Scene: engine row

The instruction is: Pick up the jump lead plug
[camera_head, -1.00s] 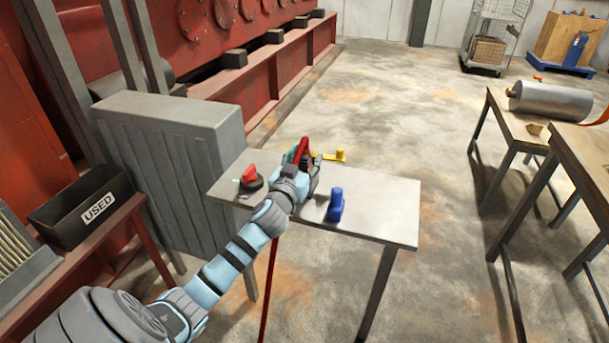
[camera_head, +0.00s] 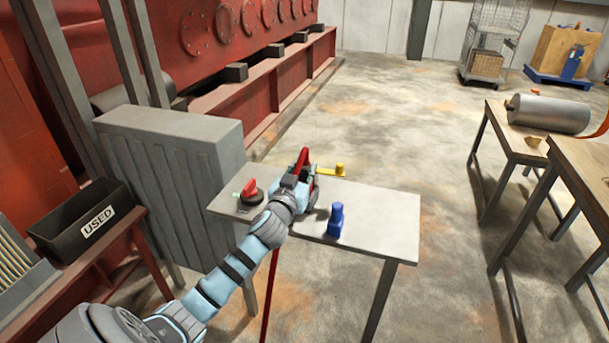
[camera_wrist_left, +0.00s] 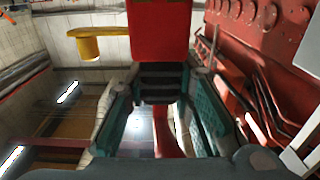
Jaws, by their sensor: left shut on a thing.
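The jump lead plug (camera_head: 303,159) is red and stands up from the jaws of my left gripper (camera_head: 302,178), above the far part of the grey table (camera_head: 385,237). In the left wrist view, the red plug (camera_wrist_left: 160,28) has a black ribbed part between the two teal-padded fingers, and my left gripper (camera_wrist_left: 162,108) is shut on it. A red cable (camera_head: 269,290) hangs down in front of the table. The gripper hides the plug's lower part, so I cannot tell whether it touches anything below. My right gripper is not in view.
A grey ribbed cabinet (camera_head: 175,180) stands left.

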